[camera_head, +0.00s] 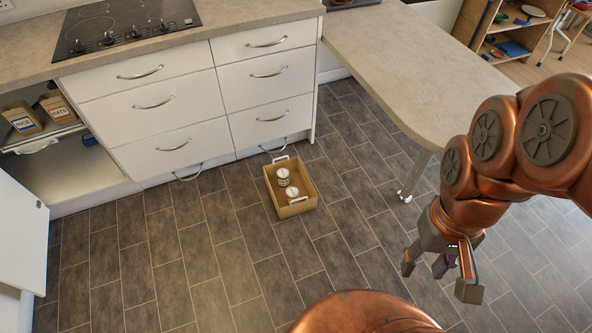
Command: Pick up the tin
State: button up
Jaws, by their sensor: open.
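A small round tin (283,176) with a pale top and a light label stands inside an open wooden box (309,187) on the floor. A second pale-topped item (293,192) stands close to it in the same box. I cannot tell which of the two is the tin of the task. The box walls partly hide their lower parts. My gripper (438,274) is open and empty, pointing down over the floor. It is to the right of the box and nearer to me, clearly apart from it.
White drawers (165,105) line the back. A rounded worktop (400,75) on a metal leg (413,176) stands between the drawers and my arm. An open cabinet at left holds labelled boxes (22,117), its door (22,225) swung out. The tiled floor (190,255) in front is clear.

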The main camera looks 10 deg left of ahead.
aim_at(291, 192)
jog(key=i, duration=1.1)
jog(key=u, duration=2.2)
